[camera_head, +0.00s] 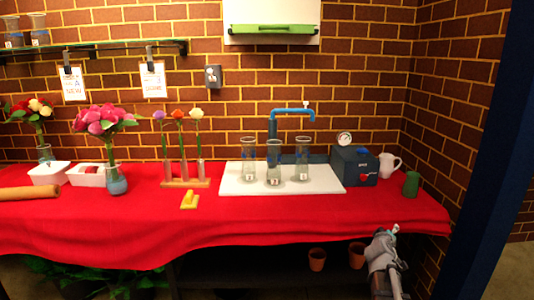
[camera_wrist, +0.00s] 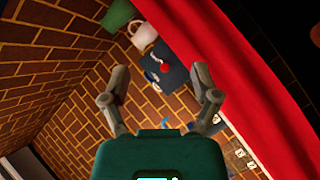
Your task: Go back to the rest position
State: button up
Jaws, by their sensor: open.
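My gripper is open and empty in the wrist view (camera_wrist: 160,95), with its two fingers spread apart and the brick wall and table beyond them. In the head view my arm (camera_head: 385,262) shows at the lower right, in front of the table's right front edge. My fingertips are not clear in that view. No object is between the fingers.
The red-covered table (camera_head: 300,220) spans the view. A white board (camera_head: 232,185) holds glass vases under a blue tap (camera_head: 290,112). A dark blue box (camera_head: 354,166), white pitcher (camera_head: 389,165) and green cup (camera_head: 411,184) stand at the right. Flowers (camera_head: 105,122) stand left.

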jog(key=s+a+f+m+g+y, duration=0.2)
jog(key=s+a+f+g+y, duration=0.35)
jog(key=s+a, duration=0.65)
jog(key=s+a+f+m+g+y, duration=0.25)
jog(key=s+a+f+g, duration=0.5)
jog(key=s+a, duration=0.45)
notch_tip(320, 180, up, 29)
jog(key=p, duration=3)
jog(key=shift+w+a, duration=0.25)
jog(key=shift+w, duration=0.15)
